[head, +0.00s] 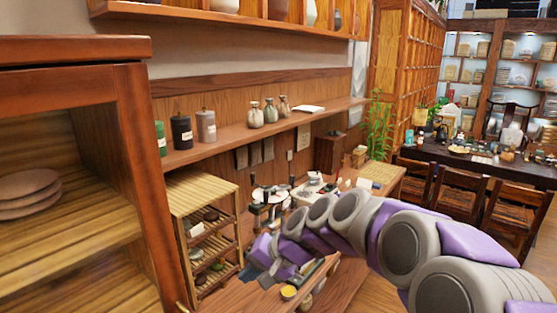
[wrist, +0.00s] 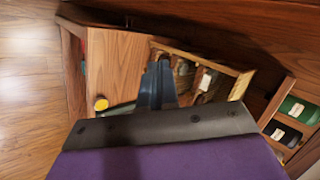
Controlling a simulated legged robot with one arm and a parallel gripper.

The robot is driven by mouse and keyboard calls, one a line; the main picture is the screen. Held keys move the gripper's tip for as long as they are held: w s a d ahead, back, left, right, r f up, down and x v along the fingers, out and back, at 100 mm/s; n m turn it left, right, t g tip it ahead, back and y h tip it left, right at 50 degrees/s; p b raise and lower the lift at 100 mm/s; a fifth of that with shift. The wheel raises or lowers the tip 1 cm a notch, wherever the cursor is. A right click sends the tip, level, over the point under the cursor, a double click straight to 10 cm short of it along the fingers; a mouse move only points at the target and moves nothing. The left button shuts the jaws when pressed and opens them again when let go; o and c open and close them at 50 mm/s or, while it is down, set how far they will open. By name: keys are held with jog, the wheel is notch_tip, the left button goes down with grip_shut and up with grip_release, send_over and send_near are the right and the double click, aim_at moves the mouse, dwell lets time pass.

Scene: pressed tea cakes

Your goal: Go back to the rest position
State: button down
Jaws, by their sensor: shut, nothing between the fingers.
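My purple and grey arm reaches in from the lower right of the head view. My gripper (head: 257,277) is at its end, over the counter just right of the bamboo rack (head: 236,212). In the wrist view my gripper (wrist: 158,68) shows its dark fingers together, with nothing between them. Behind the fingertips is the bamboo rack (wrist: 243,86), seen turned, with several dark tea cakes on its tiers. A small yellow round item (head: 289,292) lies on the counter near my gripper; it also shows in the wrist view (wrist: 100,104).
A wooden cabinet (head: 140,150) with stacked plates stands close at the left. A wall shelf (head: 250,131) holding several canisters and jars runs above the counter (head: 335,293). A dark table (head: 440,152) with chairs is at the right. Open floor (wrist: 30,85) lies beside the counter.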

jog(key=s+d+f+g+h, duration=0.1)
jog(key=s+d+f+h, duration=0.1)
jog(key=s+d, duration=0.5)
jog(key=s+d+f+n+g+h, duration=0.1)
jog(key=s+d, duration=0.5)
jog(key=s, duration=1)
jog(key=s+d+f+n+g+h, duration=0.1)
jog(key=s+d+f+g+h, duration=0.1)
jog(key=s+d+f+h, duration=0.2)
jog(key=s+d+h, duration=0.1)
jog(key=s+d, duration=0.2)
jog(key=s, duration=0.5)
jog(key=shift+d, duration=0.3)
